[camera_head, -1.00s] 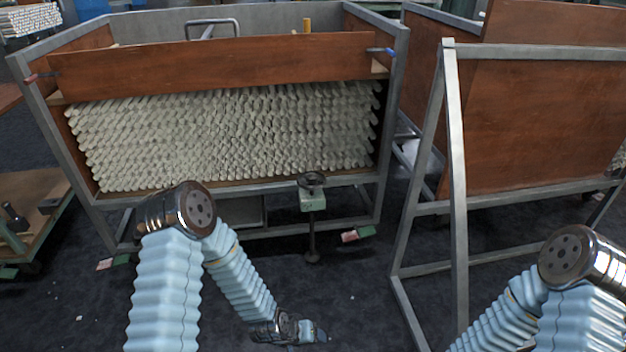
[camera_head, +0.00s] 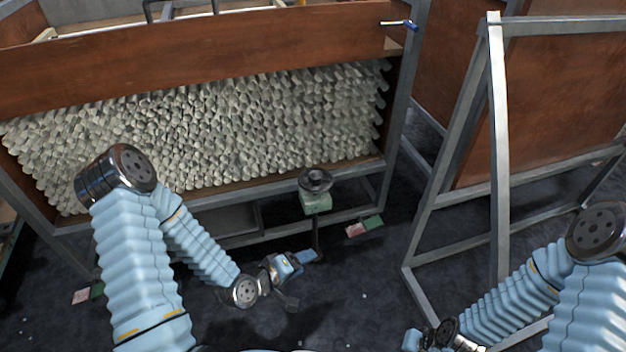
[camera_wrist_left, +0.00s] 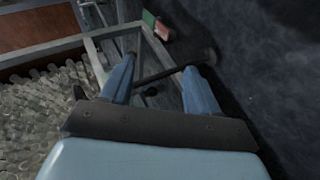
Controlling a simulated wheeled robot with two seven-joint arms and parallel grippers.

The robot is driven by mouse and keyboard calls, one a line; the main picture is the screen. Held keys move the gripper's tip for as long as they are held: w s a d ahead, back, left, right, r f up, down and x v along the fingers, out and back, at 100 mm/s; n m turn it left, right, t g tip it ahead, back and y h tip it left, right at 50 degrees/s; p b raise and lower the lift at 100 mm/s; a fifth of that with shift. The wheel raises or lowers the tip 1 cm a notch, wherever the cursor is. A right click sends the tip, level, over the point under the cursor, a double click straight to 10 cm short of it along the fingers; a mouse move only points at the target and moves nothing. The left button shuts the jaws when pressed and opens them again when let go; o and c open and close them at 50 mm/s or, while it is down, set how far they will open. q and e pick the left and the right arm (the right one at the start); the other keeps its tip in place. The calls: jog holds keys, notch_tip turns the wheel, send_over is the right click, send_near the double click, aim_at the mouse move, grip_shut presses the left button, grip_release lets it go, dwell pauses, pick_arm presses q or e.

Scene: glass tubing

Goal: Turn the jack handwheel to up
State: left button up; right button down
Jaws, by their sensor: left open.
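The jack has a dark round handwheel (camera_head: 315,181) on a pale green body (camera_head: 315,203), fixed at the front lower rail of the tubing crate, with a dark leg below. My left gripper (camera_head: 299,259) is low in front of the jack, below and slightly left of the handwheel, apart from the wheel. In the left wrist view, its two blue fingers (camera_wrist_left: 160,85) are spread with a dark rod showing beyond and between them. The handwheel is not clear in that view. My right gripper (camera_head: 411,340) is at the bottom edge; its fingers are too small to read.
The crate of stacked glass tubes (camera_head: 230,130) stands behind the jack, with a wooden board above. A grey metal frame (camera_head: 498,150) with wooden panels stands to the right. A red and green tag (camera_head: 364,227) is beside the jack. Dark floor in front is open.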

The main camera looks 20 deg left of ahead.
aim_at(309, 192)
pick_arm(q)
jog(key=w+a+r+n+t, duration=0.2)
jog(key=a+r+n+t, duration=0.1)
jog(key=r, duration=0.3)
jog(key=w+a+r+n+t, duration=0.2)
jog(key=a+r+t, duration=0.1)
jog(key=r+t, duration=0.15)
jog(key=shift+g, duration=0.45)
jog(key=x, duration=1.2)
jog(key=shift+w+r, duration=0.3)
jog(key=shift+r, duration=0.05)
jog(key=shift+c, duration=0.2)
jog(key=shift+d, duration=0.1)
jog(key=c, duration=1)
